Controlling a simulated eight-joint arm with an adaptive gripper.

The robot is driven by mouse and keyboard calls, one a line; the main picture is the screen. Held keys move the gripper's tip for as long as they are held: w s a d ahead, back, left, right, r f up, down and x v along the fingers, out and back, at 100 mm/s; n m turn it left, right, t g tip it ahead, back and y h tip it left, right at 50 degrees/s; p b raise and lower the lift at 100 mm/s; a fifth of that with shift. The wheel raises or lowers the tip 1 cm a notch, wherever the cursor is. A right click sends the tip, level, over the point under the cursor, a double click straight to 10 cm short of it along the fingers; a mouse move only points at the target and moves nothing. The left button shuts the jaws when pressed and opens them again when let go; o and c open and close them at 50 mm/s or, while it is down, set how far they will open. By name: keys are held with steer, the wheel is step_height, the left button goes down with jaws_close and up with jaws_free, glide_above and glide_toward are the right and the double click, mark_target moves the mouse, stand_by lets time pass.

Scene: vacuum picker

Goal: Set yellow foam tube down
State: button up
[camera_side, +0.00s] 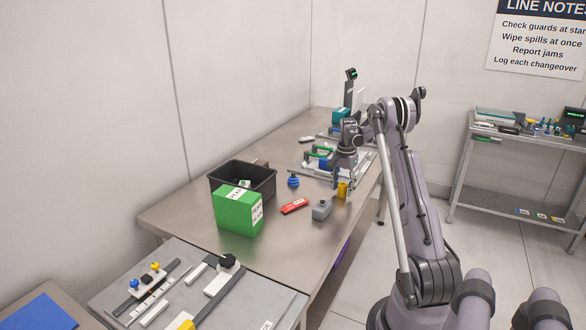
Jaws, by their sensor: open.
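The yellow foam tube (342,190) stands upright on the metal table (262,247), close to its right edge. My gripper (348,180) is open, just above and beside the tube's top. At this size I cannot tell whether a finger touches the tube.
A grey block-like part (321,210), a red box (295,206) and a blue knob-like part (293,181) lie near the tube. A green box (238,211) stands before a black bin (262,178) at the left. The front middle of the table is bare.

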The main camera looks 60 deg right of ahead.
mark_target(343, 184)
steer(key=shift+r, duration=0.15)
step_height(343, 184, up, 12)
steer(key=w+a+r+n+t+h, duration=0.1)
steer(key=w+a+r+n, duration=0.25)
steer(key=a, duration=0.35)
steer(key=w+a+r+n, duration=0.2)
steer(key=w+a, duration=0.2)
steer(key=a, duration=0.3)
steer(key=s+a+r+n+t, duration=0.15)
steer(key=a+n, duration=0.35)
steer(key=a, duration=0.8)
steer(key=s+a+n+t, duration=0.1)
steer(key=a+n+t, duration=0.3)
steer(key=a, duration=0.9)
steer(key=s+a+f+n, duration=0.2)
steer(key=s+a+n, duration=0.1)
steer(key=a, duration=0.2)
steer(key=s+a+f+n+y, duration=0.1)
steer(key=s+a+f+n, duration=0.1)
steer(key=a, duration=0.3)
steer(key=shift+s+f+n+t, duration=0.25)
steer(key=shift+s+n+t, duration=0.1)
steer(key=shift+s+n, duration=0.35)
